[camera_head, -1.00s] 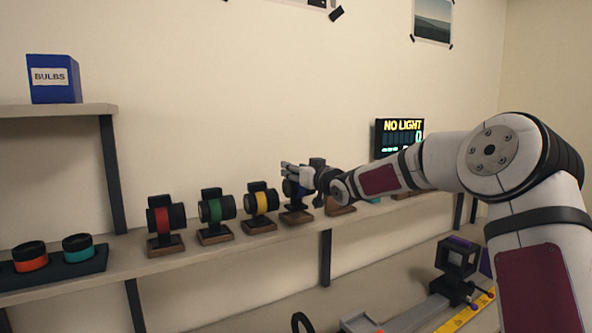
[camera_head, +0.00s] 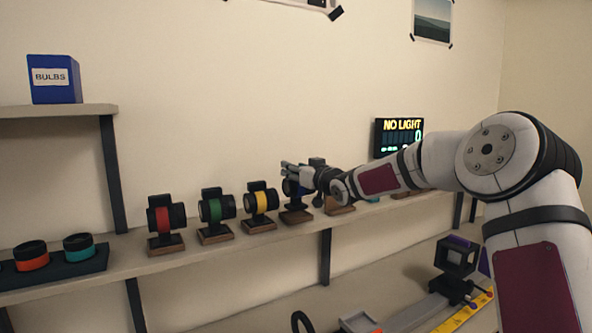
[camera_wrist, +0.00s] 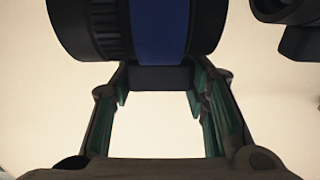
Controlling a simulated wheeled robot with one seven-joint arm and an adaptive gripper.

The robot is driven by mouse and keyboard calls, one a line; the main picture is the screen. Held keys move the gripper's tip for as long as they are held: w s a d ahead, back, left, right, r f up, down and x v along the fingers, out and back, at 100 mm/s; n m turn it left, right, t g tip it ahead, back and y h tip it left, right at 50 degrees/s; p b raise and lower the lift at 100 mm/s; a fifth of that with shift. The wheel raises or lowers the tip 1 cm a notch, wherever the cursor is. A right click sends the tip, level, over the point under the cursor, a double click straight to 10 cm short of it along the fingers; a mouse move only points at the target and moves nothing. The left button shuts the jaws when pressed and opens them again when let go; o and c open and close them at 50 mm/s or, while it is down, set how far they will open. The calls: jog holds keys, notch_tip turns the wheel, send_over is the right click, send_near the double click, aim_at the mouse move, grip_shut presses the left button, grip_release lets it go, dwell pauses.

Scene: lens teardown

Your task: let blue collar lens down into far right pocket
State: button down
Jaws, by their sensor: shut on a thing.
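The blue collar lens (camera_head: 290,188) is a black barrel with a blue band, at a wooden-based stand (camera_head: 296,217) on the long shelf. In the wrist view the lens (camera_wrist: 158,28) fills the top, with its dark grip block (camera_wrist: 160,78) below the blue band. My gripper (camera_head: 288,171) is at the top of the lens. In the wrist view its fingers (camera_wrist: 160,88) are shut on the grip block from both sides. Whether the lens rests on the stand or hangs just above it, I cannot tell. No empty pocket can be made out.
Red (camera_head: 164,218), green (camera_head: 214,210) and yellow (camera_head: 261,202) collar lenses stand in a row to the left on the shelf (camera_head: 130,258). A wooden stand (camera_head: 340,209) is just right.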

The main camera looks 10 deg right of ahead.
jog(key=shift+f, duration=1.3)
dwell(1.0)
jog(key=c, duration=0.8)
grip_release()
jog(key=shift+c, duration=0.2)
jog(key=shift+f, duration=0.1)
